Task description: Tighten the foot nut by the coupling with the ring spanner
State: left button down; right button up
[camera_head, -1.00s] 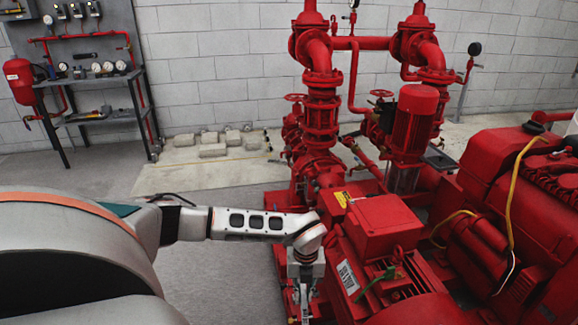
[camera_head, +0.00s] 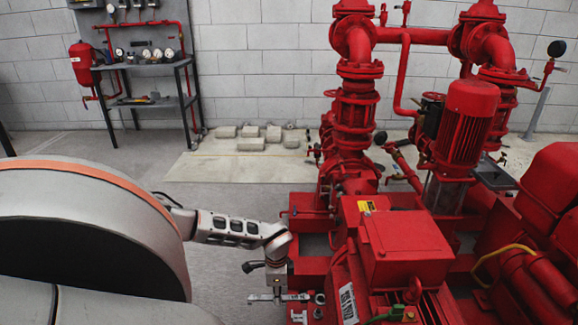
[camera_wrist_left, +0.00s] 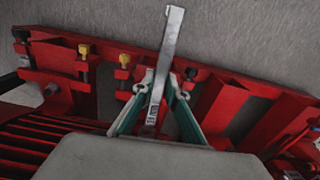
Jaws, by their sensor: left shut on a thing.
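My left gripper (camera_head: 277,294) points down beside the red base frame, close to the motor. It is shut on a grey metal bar, the spanner (camera_head: 258,297), which lies roughly level across the fingers. In the left wrist view, the gripper (camera_wrist_left: 161,88) has its green-sided fingers on both sides of the spanner (camera_wrist_left: 168,50), whose straight end sticks out past the tips. The ring end cannot be made out. Along the frame's edge are yellow-topped fasteners (camera_wrist_left: 125,60) and a dark bolt (camera_wrist_left: 190,76). I cannot tell which is the foot nut. My right gripper is not in view.
The red motor (camera_head: 404,250) stands right of my left gripper, with red pipework (camera_head: 357,110) behind it. A tool bench (camera_head: 150,100) is at the back left. Grey blocks (camera_head: 251,144) lie on the floor by the wall. The floor left of the frame is clear.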

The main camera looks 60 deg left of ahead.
pick_arm(q)
jog(key=shift+r, duration=0.15)
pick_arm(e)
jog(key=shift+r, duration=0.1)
